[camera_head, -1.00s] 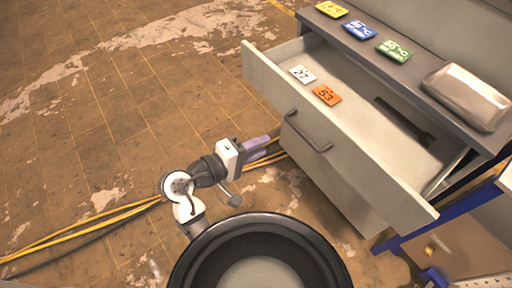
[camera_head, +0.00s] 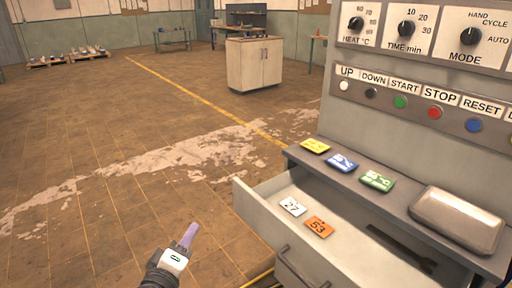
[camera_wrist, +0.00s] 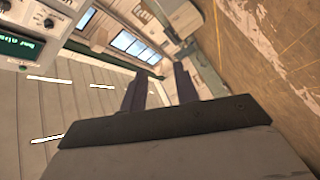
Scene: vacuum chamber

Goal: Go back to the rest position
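My gripper (camera_head: 190,233) is at the lower middle of the head view, left of the open drawer and apart from it. Its purple fingers point up and away from my body. In the wrist view, the two dark fingers (camera_wrist: 159,74) stand apart with nothing between them, so the gripper is open and empty. The rest of my arm is mostly below the head view.
A control panel (camera_head: 435,60) rises behind. A cabinet (camera_head: 254,64) stands far back. The floor at left is clear.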

